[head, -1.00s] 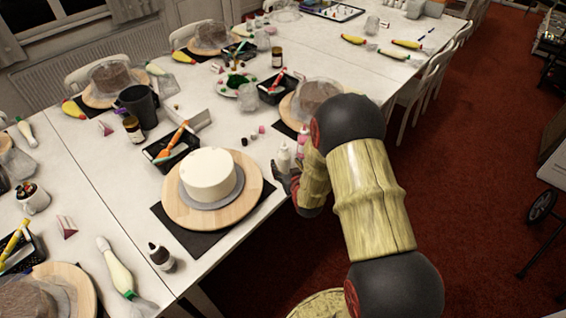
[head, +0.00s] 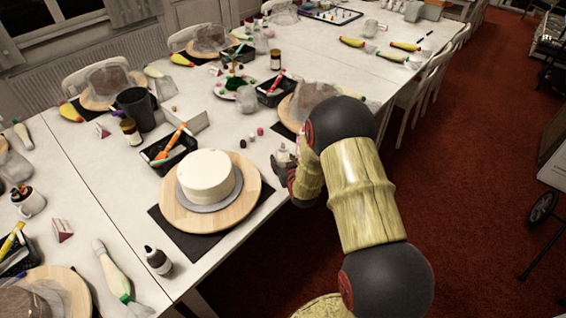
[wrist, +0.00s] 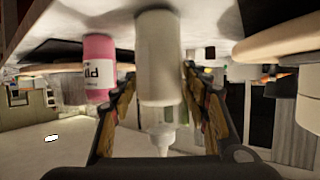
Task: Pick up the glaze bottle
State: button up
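A white bottle with a pale nozzle (head: 283,156), which I take to be the glaze bottle, stands upright near the table's right edge. It shows large and upside down in the wrist view (wrist: 159,50), with its nozzle towards my palm. My gripper (head: 284,172) is at this bottle, low by the table edge. In the wrist view, my gripper's fingers (wrist: 160,85) lie on either side of the bottle, with their tips close to its sides. They look open; firm contact does not show. A pink bottle with a white label (wrist: 98,68) stands beside it, outside the fingers.
A white cake (head: 207,176) on a wooden turntable (head: 176,211) stands left of my gripper. A black tray (head: 183,150) with an orange-handled tool lies behind it. A dark bottle (head: 158,260) stands at the near edge. Small jars (head: 251,138) lie beyond the bottle.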

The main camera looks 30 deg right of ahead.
aim_at(285, 155)
jog(key=c, duration=0.5)
jog(key=shift+o, duration=0.2)
jog(key=shift+r, duration=0.15)
jog(key=shift+r, duration=0.25)
jog(key=r, duration=0.1)
jog(key=r+p, duration=0.1)
jog(key=r, duration=0.1)
jog(key=shift+s+r, duration=0.25)
jog(key=s+r+p, duration=0.1)
jog(key=s+r, duration=0.1)
jog(key=s+a+r+p, duration=0.1)
jog(key=s+r, duration=0.1)
jog(key=r, duration=0.1)
jog(key=shift+s+a+r, duration=0.15)
jog(key=shift+r, duration=0.05)
jog(key=p+v, duration=0.2)
jog(key=v, duration=0.6)
jog(key=shift+s+a, duration=0.2)
jog(key=shift+o, duration=1.4)
jog(key=shift+s, duration=0.3)
jog(key=shift+s+a+r, duration=0.1)
jog(key=shift+s+a, duration=0.05)
jog(key=shift+s, duration=0.1)
jog(key=c, duration=0.3)
